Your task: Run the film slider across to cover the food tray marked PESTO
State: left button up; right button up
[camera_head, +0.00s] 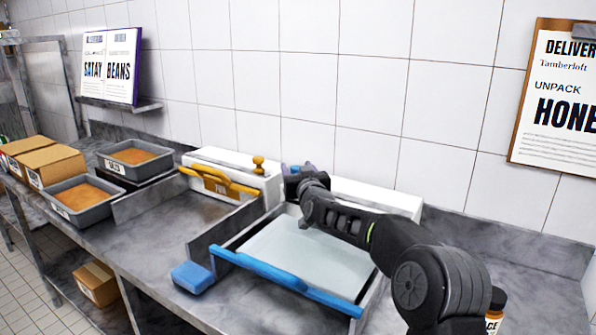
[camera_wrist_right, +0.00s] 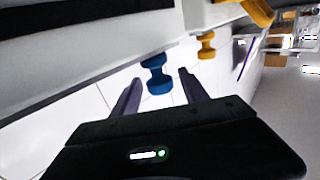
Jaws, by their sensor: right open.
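A blue film bar (camera_head: 285,281) lies across the front of the right-hand wrapping station, with a pale sheet (camera_head: 305,252) behind it. I cannot tell whether a tray lies under the sheet. A blue knob (camera_wrist_right: 157,75) stands between the spread fingers of my right gripper (camera_wrist_right: 158,92) in the right wrist view; contact is not visible. In the head view this gripper (camera_head: 297,180) is at the back of that station, partly hiding its white housing (camera_head: 375,194). No PESTO label is readable. My left gripper is not in view.
A second station with a yellow bar (camera_head: 218,181) and yellow knob (camera_head: 258,164) stands to the left. Grey trays of orange food (camera_head: 82,198) (camera_head: 135,157) and brown boxes (camera_head: 50,165) are farther left. A blue block (camera_head: 193,277) lies at the front; a small jar (camera_head: 495,312) stands right.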

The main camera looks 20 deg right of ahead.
jog(key=s+a+b, duration=0.1)
jog(key=s, duration=0.6)
jog(key=shift+s+a+b, duration=0.2)
jog(key=shift+s+b, duration=0.15)
